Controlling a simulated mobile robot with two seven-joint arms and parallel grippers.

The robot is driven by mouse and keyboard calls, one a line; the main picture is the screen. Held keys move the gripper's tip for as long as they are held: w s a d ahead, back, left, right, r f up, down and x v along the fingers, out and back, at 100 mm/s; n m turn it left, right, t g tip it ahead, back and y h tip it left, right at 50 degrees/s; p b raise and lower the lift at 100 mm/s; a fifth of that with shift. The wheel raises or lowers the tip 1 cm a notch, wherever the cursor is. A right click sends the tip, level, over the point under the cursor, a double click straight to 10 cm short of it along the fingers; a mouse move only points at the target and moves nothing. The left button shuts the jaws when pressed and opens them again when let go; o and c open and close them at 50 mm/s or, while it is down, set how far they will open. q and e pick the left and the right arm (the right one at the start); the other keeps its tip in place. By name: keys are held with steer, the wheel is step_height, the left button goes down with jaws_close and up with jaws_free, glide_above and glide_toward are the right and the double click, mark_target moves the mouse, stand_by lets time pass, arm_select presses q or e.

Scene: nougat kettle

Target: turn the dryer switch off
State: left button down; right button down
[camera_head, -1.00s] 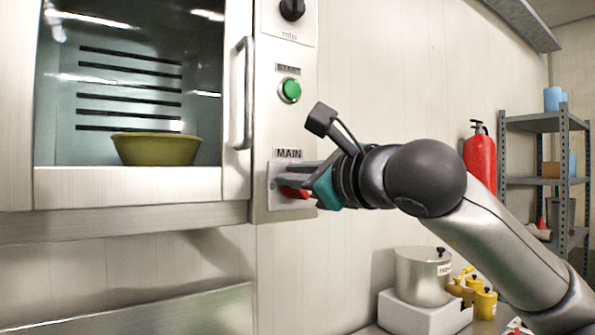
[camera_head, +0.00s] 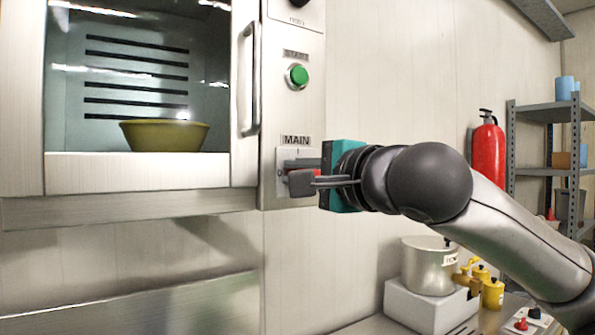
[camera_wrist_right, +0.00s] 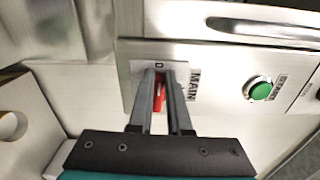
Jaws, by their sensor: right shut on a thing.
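The dryer's main switch, a red handle (camera_wrist_right: 159,92) on a pale plate (camera_head: 283,187) under the word MAIN, is on the panel right of the dryer door. My right gripper (camera_head: 300,175) is at the switch, its fingers shut on the red handle. In the wrist view the two grey fingers (camera_wrist_right: 161,85) lie on either side of the handle, and a small O mark shows just beyond their tips. In the head view the gripper hides most of the switch. My left gripper is not in view.
A green START button (camera_head: 297,76) is above the switch. The dryer's door handle (camera_head: 249,78) stands out to the left. An olive bowl (camera_head: 165,136) is behind the door glass.

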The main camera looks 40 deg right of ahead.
steer(key=shift+f+n, duration=0.15)
steer(key=shift+n, duration=0.35)
steer(key=c, duration=0.9)
jaws_free()
steer(key=shift+o, duration=0.2)
steer(key=s+a+b, duration=0.1)
steer(key=s+b, duration=0.6)
steer(key=s, duration=0.8)
steer(key=shift+a, duration=0.35)
